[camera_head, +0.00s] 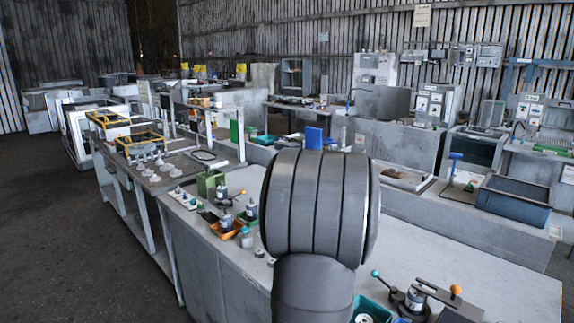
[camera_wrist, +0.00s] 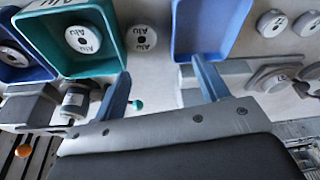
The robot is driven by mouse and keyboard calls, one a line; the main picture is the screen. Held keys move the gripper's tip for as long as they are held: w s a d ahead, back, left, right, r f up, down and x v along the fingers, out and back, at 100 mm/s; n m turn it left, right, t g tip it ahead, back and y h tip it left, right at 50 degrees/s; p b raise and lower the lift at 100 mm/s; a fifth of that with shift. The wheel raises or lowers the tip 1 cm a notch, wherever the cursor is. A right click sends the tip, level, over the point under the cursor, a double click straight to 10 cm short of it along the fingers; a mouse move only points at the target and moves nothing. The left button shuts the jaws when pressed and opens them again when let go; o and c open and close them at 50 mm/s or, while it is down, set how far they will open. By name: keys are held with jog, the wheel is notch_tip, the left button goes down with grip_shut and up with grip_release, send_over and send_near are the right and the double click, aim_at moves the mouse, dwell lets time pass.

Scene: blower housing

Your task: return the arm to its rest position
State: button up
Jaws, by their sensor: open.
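My gripper (camera_wrist: 161,66) shows in the wrist view with its two blue fingers spread apart. Nothing is held between them. The fingers reach over the pale bench top, between a teal tray (camera_wrist: 116,52) on the left and a blue tray (camera_wrist: 176,32) on the right. I cannot tell how high they are above it. In the head view, the large dark grey links of my arm stand in the middle over the bench, and my gripper is hidden there.
The teal tray holds a disc marked "Alu" (camera_wrist: 83,38); a similar disc (camera_wrist: 141,38) lies beside it. In the head view, a toggle clamp fixture (camera_head: 416,298) stands on the bench (camera_head: 500,285) at front right. Small motors and an orange tray (camera_head: 222,232) stand left of my arm.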

jog(key=w+a+n, duration=0.1)
jog(key=a, duration=0.3)
jog(key=w+a+f+n, duration=0.1)
jog(key=w+a, duration=0.1)
jog(key=a, duration=0.2)
jog(key=w+a+f+n, duration=0.1)
jog(key=w+a, duration=0.1)
jog(key=a, duration=0.2)
jog(key=shift+a+y, duration=0.35)
jog(key=shift+y, duration=0.05)
jog(key=shift+m, duration=0.3)
jog(key=d, duration=0.2)
jog(key=d+r, duration=0.1)
jog(key=d, duration=0.1)
jog(key=shift+d+r, duration=0.15)
jog(key=shift+r, duration=0.05)
jog(key=shift+s+d+r, duration=0.1)
jog(key=shift+d+r, duration=0.05)
jog(key=shift+d, duration=0.3)
